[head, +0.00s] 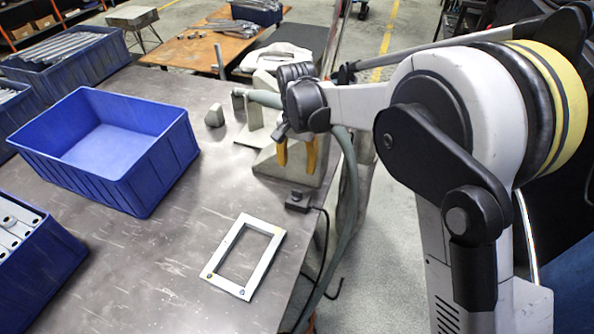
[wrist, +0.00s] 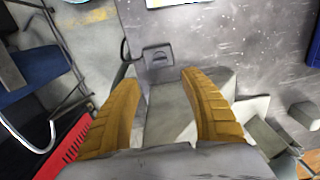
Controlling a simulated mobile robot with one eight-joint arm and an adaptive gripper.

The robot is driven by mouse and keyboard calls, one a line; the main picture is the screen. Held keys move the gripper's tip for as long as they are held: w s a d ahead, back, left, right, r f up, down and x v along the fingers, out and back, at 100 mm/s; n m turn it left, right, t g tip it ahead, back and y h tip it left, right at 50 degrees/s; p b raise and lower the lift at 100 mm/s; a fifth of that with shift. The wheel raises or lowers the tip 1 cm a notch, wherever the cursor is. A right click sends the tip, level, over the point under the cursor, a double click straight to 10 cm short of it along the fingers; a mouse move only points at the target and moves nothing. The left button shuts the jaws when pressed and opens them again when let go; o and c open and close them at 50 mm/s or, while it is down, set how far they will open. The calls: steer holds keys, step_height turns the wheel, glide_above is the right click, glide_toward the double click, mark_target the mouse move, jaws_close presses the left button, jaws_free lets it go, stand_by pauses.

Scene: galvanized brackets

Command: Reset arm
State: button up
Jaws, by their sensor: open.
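My gripper (head: 297,151) has yellow fingers that point down and stand apart, with nothing between them. In the head view it hangs over a grey block-like stand at the right edge of the metal table (head: 150,250). In the wrist view the open fingers (wrist: 160,85) frame the grey stand below and a small dark box with a cable. My arm reaches in from the right of the head view, bent at its elbow.
An empty blue bin (head: 155,180) stands on the table. A bin of pale metal parts (head: 45,260) is at the lower left. A white rectangular frame (head: 212,270) lies flat near the front. A small dark box (head: 298,201) with a cable sits at the table's right edge.

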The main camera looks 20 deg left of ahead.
stand_by(0.4)
steer(key=s+d+r+t+y, duration=0.1)
steer(key=s+d+r+t, duration=0.15)
steer(key=d+r, duration=0.6)
steer(key=s+d+r+t, duration=0.1)
steer(key=s+d+r, duration=0.4)
steer(key=d, duration=0.7)
steer(key=s+d+n+t+h, duration=0.1)
steer(key=s+d+t, duration=0.2)
steer(key=s+d, duration=0.9)
steer(key=shift+s+d+f+t, duration=0.15)
steer(key=shift+s+d+t, duration=0.2)
steer(key=shift+d, duration=0.6)
